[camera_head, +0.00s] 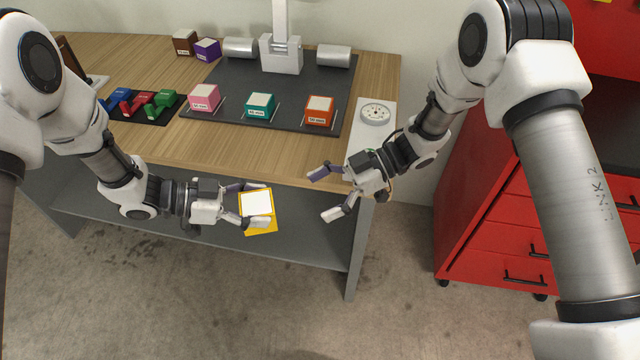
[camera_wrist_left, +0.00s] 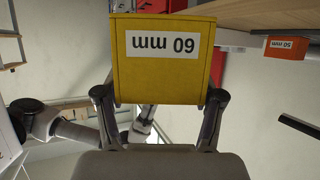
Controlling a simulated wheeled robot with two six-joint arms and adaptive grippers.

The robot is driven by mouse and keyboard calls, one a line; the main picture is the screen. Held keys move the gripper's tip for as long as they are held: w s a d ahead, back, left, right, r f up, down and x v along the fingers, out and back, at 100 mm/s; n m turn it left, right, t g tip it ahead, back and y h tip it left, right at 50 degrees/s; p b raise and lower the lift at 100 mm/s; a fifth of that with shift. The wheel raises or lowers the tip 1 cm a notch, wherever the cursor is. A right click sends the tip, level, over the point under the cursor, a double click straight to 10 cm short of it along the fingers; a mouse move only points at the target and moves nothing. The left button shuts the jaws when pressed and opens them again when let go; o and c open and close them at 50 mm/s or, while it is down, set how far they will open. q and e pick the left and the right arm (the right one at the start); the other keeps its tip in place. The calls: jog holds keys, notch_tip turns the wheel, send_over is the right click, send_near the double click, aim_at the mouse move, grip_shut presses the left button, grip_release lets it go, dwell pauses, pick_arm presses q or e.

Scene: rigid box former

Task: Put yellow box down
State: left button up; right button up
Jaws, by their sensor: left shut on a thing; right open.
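The yellow box (camera_head: 262,228) has a white top and is held in front of the table's front edge, over the lower shelf. In the left wrist view the yellow box (camera_wrist_left: 160,82) fills the upper middle, with a "60 mm" label upside down. My left gripper (camera_head: 258,205) is shut on it, one finger on each side. My right gripper (camera_head: 328,194) is open and empty, to the right of the box near the table's front right corner.
Pink (camera_head: 204,97), teal (camera_head: 259,106) and orange (camera_head: 319,111) boxes stand in a row on the dark mat (camera_head: 290,88). Brown (camera_head: 185,42) and purple (camera_head: 207,49) boxes stand behind. The wooden table front (camera_head: 230,150) is clear. A red cabinet (camera_head: 490,210) stands at right.

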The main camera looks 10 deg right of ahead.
aim_at(267, 212)
jog(key=x, duration=0.3)
jog(key=r+x, duration=0.1)
jog(key=x, duration=0.3)
jog(key=w+x, duration=0.1)
jog(key=x, duration=0.3)
jog(key=shift+a+r, duration=0.2)
jog(key=shift+a, duration=0.3)
jog(key=c, duration=1.3)
pick_arm(q)
jog(key=o, duration=1.3)
jog(key=shift+a, duration=0.1)
